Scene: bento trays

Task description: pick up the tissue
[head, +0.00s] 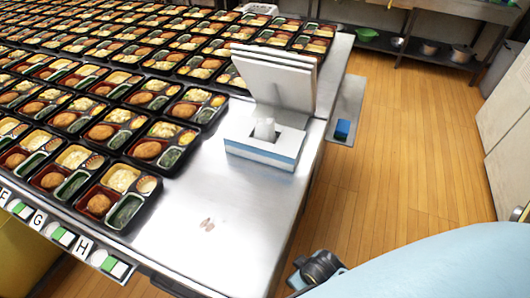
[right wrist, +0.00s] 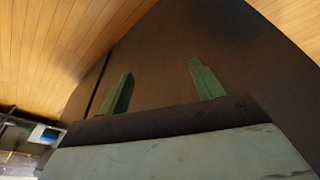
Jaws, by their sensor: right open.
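My left gripper is in neither view.
Many filled bento trays (head: 112,199) cover the left and back of the steel table (head: 205,235). White panels (head: 277,82) stand behind the tissue box. A blue item (head: 342,129) lies on a low side shelf. The table front is mostly clear, with wooden floor to the right.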

